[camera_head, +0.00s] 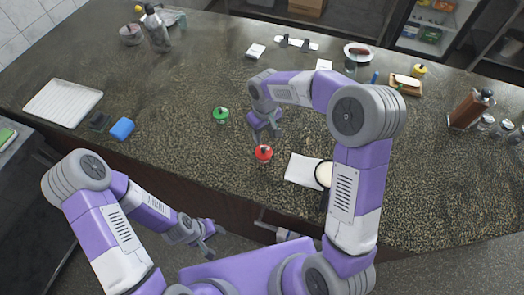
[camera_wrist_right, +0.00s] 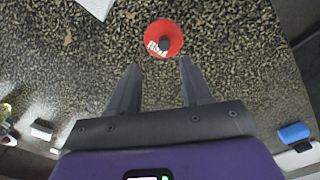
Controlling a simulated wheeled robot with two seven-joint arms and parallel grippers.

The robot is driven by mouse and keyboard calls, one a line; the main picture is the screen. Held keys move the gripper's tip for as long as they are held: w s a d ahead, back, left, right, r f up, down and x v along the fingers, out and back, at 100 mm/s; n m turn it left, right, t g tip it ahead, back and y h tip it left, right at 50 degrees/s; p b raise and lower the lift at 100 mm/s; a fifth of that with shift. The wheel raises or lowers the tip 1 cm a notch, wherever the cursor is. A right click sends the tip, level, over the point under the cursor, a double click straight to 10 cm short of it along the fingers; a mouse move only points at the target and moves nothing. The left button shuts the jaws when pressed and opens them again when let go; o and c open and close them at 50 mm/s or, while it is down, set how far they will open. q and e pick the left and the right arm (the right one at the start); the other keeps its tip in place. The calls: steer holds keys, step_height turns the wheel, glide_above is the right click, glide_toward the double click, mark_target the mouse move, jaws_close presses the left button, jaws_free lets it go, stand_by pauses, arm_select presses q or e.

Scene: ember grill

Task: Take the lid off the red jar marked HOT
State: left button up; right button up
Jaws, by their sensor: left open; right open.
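The red jar (camera_head: 263,154) stands on the speckled counter near its front edge. In the right wrist view, the red jar (camera_wrist_right: 173,33) shows from above with a dark knob in its middle and a white label at its lower left, too small to read surely. My right gripper (camera_head: 265,136) is open and empty just behind the red jar in the head view. In the right wrist view, the jar lies just beyond the open fingertips (camera_wrist_right: 158,65), not between them. My left gripper (camera_head: 210,243) is open and empty, low in front of the counter.
A green jar (camera_head: 220,114) stands left of the right gripper. A white cloth (camera_head: 301,169) and a pale round pan (camera_head: 324,174) lie right of the red jar. A blue block (camera_head: 122,129) and white tray (camera_head: 62,102) are at left. Counter around the red jar is clear.

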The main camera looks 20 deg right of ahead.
mark_target(264, 148)
steer(key=f, duration=0.4)
steer(key=s+f, duration=0.1)
steer(key=f, duration=0.2)
steer(key=shift+a, duration=0.2)
jaws_close()
